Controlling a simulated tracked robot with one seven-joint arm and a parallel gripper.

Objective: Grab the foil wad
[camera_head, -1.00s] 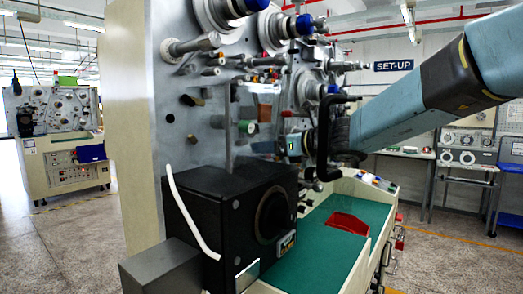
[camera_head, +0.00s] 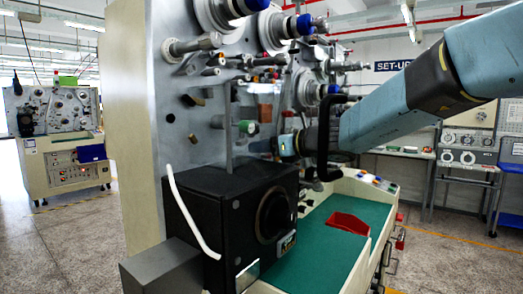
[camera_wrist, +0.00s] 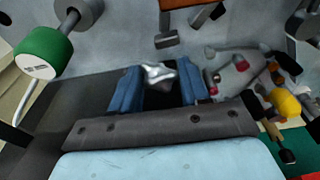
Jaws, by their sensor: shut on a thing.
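The foil wad (camera_wrist: 160,76) is a small, crumpled, silvery lump. In the wrist view it sits between the two blue fingers of my gripper (camera_wrist: 157,88), which is shut on it. In the head view my gripper (camera_head: 270,146) is above the right part of the black box (camera_head: 222,215), in front of the machine's upright panel. The foil wad cannot be made out in the head view.
A green roller (camera_wrist: 44,53) stands left of my gripper in the wrist view. Spindles and knobs (camera_head: 215,72) stick out of the grey panel (camera_head: 175,110). A red tray (camera_head: 348,222) lies on the green work surface (camera_head: 310,255). A black handle (camera_head: 326,125) is close to my wrist.

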